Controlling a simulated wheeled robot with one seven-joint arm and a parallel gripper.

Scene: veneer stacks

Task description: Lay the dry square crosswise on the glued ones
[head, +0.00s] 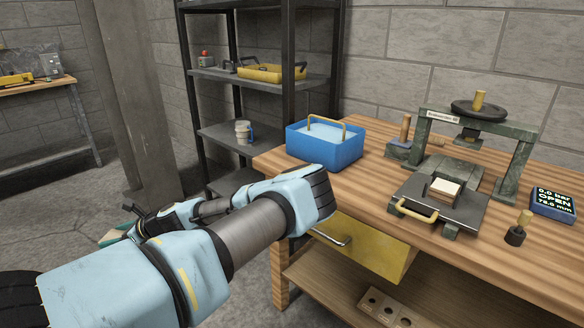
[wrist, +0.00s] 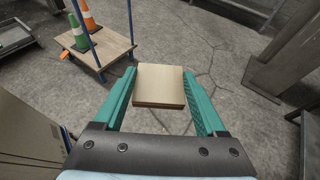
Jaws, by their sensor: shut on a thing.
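A pale wooden veneer square (wrist: 159,88) is between the green jaws of my gripper (wrist: 159,78) in the wrist view, held above the grey floor. In the head view my gripper (head: 118,233) is at the lower left, away from the bench and mostly hidden by my arm. A small pale stack (head: 445,187) lies on the dark plate (head: 465,211) at the press's front; its separate sheets and their grain are too small to tell. The press (head: 430,128) stands on the bench, and its display (head: 553,203) reads OPEN.
A blue tub (head: 324,150) with a handle stands at the bench's left end. A yellow drawer (head: 365,250) sits under the wooden top (head: 535,260). Dark shelves (head: 260,90) stand behind. The wrist view shows a cart (wrist: 100,58) with orange and green cones.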

